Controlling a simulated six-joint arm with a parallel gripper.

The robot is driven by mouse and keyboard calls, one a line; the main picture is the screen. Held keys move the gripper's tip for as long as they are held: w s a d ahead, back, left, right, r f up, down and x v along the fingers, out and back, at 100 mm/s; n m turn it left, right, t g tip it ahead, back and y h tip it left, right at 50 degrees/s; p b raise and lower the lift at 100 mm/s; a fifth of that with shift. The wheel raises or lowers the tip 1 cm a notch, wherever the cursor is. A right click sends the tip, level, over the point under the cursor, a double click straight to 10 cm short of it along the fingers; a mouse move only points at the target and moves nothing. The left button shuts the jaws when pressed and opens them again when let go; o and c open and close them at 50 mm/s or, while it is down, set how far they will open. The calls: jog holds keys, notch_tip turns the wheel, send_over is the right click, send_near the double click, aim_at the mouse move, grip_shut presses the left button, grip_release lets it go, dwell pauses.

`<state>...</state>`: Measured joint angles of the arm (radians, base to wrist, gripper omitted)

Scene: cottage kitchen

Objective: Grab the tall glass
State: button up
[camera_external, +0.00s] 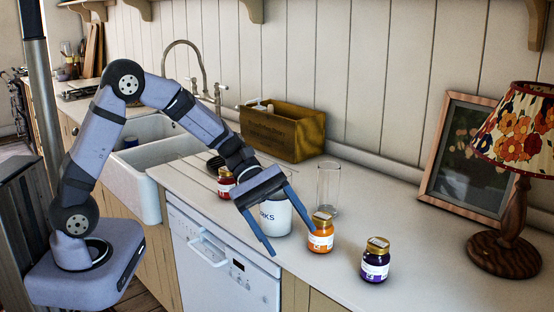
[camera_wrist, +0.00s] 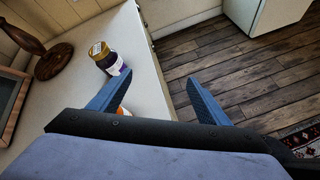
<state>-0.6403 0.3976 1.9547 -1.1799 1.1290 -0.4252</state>
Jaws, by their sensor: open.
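The tall glass (camera_external: 328,188) is clear and stands upright on the white counter, behind the orange jar. My gripper (camera_external: 292,243) is open and empty, its blue fingers spread and pointing down toward the counter's front edge. It is in front of and to the left of the glass, apart from it. In the wrist view my gripper (camera_wrist: 160,92) has its left finger over the counter and its right finger over the floor. I do not see the glass in the wrist view.
An orange jar (camera_external: 321,236) is by my right finger. A purple jar (camera_external: 375,262) is further right; it shows in the wrist view (camera_wrist: 106,59). A white canister (camera_external: 275,218) and red jar (camera_external: 226,184) are left. A wooden box (camera_external: 283,134), picture frame (camera_external: 452,155) and lamp (camera_external: 508,230) stand behind.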

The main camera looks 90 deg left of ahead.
jog(key=w+a+r+n+t+y+b, duration=0.1)
jog(key=w+a+r+n+t, duration=0.25)
jog(key=a, duration=0.45)
jog(key=w+a+r+n+t+y, duration=0.15)
jog(key=a+n+t, duration=0.25)
jog(key=a, duration=0.4)
jog(key=n+t+y+b, duration=0.1)
jog(key=n+t+y, duration=0.15)
jog(key=n, duration=0.25)
send_near(319, 164)
jog(key=x, duration=0.5)
jog(key=shift+h, duration=0.4)
jog(key=shift+p+x, duration=1.6)
jog(key=shift+x, duration=1.85)
jog(key=shift+w+f, duration=0.1)
jog(key=shift+w, duration=0.3)
jog(key=c, duration=1.8)
jog(key=shift+o, duration=0.2)
